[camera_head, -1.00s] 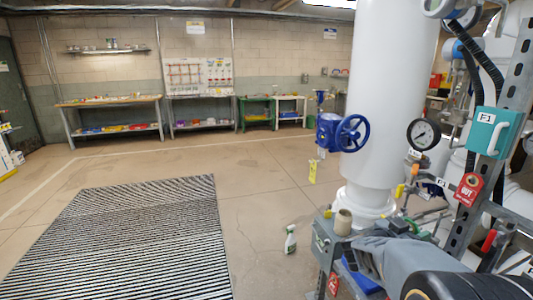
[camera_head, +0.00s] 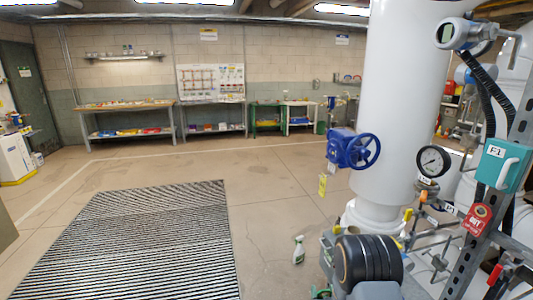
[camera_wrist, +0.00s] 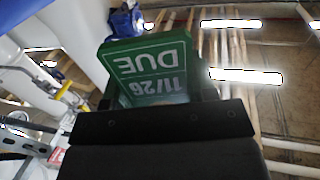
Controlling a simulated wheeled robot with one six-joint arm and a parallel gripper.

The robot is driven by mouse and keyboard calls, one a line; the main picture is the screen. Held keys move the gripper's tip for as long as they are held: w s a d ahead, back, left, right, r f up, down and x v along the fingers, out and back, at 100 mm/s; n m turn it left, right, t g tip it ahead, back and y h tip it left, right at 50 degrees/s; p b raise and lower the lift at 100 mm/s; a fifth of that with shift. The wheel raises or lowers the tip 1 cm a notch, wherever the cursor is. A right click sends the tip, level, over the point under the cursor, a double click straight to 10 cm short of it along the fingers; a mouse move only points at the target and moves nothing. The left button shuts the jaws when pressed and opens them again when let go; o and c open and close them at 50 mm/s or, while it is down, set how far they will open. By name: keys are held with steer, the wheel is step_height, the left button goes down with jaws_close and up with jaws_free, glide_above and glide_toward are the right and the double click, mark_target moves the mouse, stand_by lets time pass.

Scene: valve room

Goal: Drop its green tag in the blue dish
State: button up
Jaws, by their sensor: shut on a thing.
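My gripper (camera_wrist: 155,92) is shut on a green tag (camera_wrist: 152,62) with white lettering, "DUE" and "11/26", upside down in the wrist view. The tag is held between the two dark fingers, and its lower part is hidden by the gripper body. In the head view my arm's rounded dark link stands over the grey stand at the lower right, and the gripper and tag cannot be made out there. I cannot make out the blue dish in either current view.
A gauge (camera_head: 433,161) and a teal box (camera_head: 497,165) are at right. A spray bottle (camera_head: 299,250) stands on the floor. The floor left is mostly clear, with a striped mat (camera_head: 140,245).

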steer(key=shift+s+a+f+p, duration=0.2)
steer(key=shift+s+a+f, duration=0.1)
steer(key=shift+f, duration=0.15)
steer(key=shift+s+a+f+p, duration=0.2)
steer(key=shift+s+a+f, duration=0.1)
steer(key=shift+f, duration=0.1)
steer(key=shift+w+d, duration=0.1)
